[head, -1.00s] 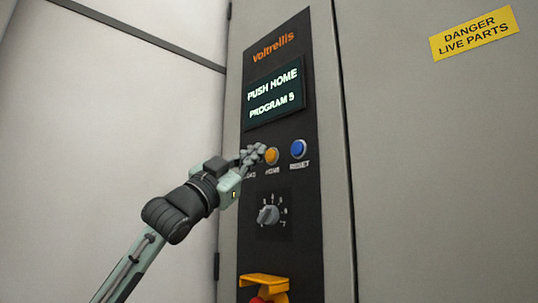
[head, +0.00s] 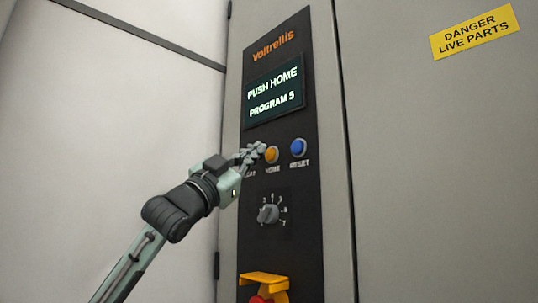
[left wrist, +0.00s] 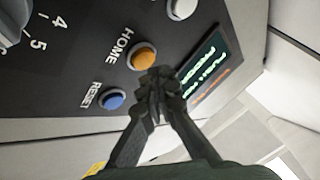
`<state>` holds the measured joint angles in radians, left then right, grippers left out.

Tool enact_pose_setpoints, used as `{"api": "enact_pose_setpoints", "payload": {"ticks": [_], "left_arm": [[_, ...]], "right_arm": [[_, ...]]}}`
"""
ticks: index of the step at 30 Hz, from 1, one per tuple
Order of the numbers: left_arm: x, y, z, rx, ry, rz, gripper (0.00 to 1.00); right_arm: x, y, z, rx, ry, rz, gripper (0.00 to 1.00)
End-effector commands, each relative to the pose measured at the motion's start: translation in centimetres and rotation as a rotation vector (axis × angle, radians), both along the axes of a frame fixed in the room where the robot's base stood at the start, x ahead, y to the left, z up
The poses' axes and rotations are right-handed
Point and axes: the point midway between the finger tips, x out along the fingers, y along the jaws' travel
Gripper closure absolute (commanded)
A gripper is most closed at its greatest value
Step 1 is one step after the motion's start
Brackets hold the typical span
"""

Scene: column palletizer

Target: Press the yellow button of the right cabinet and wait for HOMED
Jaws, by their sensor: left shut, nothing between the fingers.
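The yellow-orange HOME button (head: 271,154) sits on the cabinet's dark control panel (head: 260,180); it also shows in the left wrist view (left wrist: 142,56). The display (head: 273,94) reads PUSH HOME, PROGRAM 5. My left gripper (head: 259,149) is shut and empty, its fingertips close to the HOME button at its upper left. In the left wrist view its closed fingers (left wrist: 158,80) overlap the button's lower edge; I cannot tell whether they touch it. My right gripper is out of view.
A blue RESET button (head: 298,148) is right of HOME. A white button (left wrist: 181,8) is on its other side, hidden in the head view. A rotary knob (head: 267,214) and a yellow guard over a red button (head: 264,282) are below. A danger sign (head: 475,32) is at upper right.

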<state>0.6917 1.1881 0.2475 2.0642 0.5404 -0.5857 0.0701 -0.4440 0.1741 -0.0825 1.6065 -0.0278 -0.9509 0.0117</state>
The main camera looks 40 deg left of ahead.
Motion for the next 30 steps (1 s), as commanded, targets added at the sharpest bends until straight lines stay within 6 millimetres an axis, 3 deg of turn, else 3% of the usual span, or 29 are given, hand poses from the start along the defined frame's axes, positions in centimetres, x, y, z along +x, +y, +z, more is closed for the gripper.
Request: {"api": "enact_pose_setpoints", "payload": {"ticks": [30], "left_arm": [[1.1,-0.1,0.0,0.0,0.001,0.0,1.0]], "right_arm": [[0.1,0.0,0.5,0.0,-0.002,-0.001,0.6]]}}
